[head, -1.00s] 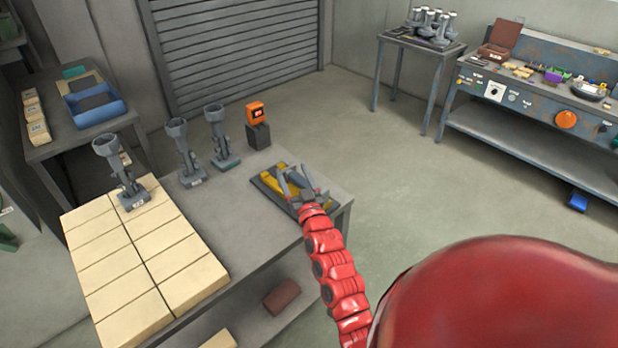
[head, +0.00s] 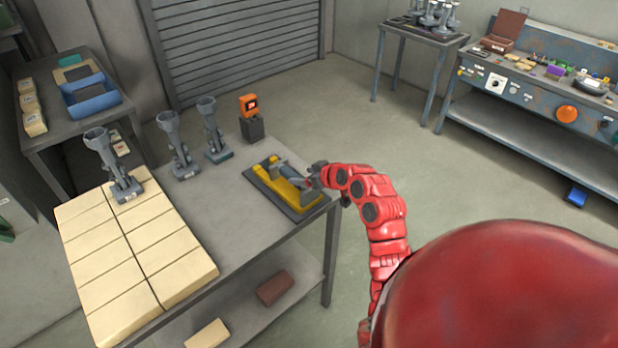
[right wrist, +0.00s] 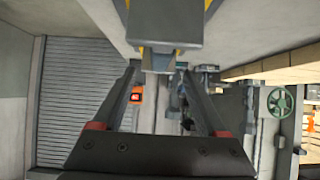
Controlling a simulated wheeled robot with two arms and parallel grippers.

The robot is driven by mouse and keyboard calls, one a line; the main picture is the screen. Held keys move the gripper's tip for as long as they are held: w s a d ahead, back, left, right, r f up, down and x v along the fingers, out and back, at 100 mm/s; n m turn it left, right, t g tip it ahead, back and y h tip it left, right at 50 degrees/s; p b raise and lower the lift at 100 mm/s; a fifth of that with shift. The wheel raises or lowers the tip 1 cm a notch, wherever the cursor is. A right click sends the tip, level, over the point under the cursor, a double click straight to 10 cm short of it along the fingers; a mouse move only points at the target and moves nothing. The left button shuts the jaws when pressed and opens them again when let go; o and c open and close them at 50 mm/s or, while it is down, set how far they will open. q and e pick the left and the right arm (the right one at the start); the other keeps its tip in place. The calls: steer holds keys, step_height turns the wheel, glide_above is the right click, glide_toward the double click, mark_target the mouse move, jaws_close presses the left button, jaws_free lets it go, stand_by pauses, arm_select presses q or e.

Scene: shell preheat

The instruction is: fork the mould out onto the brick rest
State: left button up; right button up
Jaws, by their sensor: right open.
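A grey funnel-topped mould (head: 112,165) stands upright on the far end of the pale brick rest (head: 130,270). Two similar moulds, a middle one (head: 178,148) and a right one (head: 212,132), stand on the grey table beside the bricks. A yellow cradle (head: 292,190) on a dark tray holds a grey tool, which I take to be the fork. My right gripper (head: 306,174) is low at the cradle's right side. In the right wrist view its open fingers (right wrist: 160,78) point at a grey block (right wrist: 165,22) with yellow beside it; contact is unclear. My left gripper is out of view.
An orange-faced device on a dark block (head: 250,118) stands at the table's back corner. A blue tray (head: 90,98) sits on the left side table. A bench with tools (head: 540,95) and a small stand (head: 422,38) are at the back right. Floor between is clear.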

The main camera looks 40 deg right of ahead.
mark_target(293, 174)
steer(key=shift+b+x, duration=2.7)
steer(key=shift+x, duration=0.85)
jaws_close()
steer(key=shift+w+r, duration=0.1)
steer(key=shift+r+p, duration=0.9)
steer(key=shift+r, duration=3.05)
steer(key=c, duration=0.7)
jaws_free()
jaws_close()
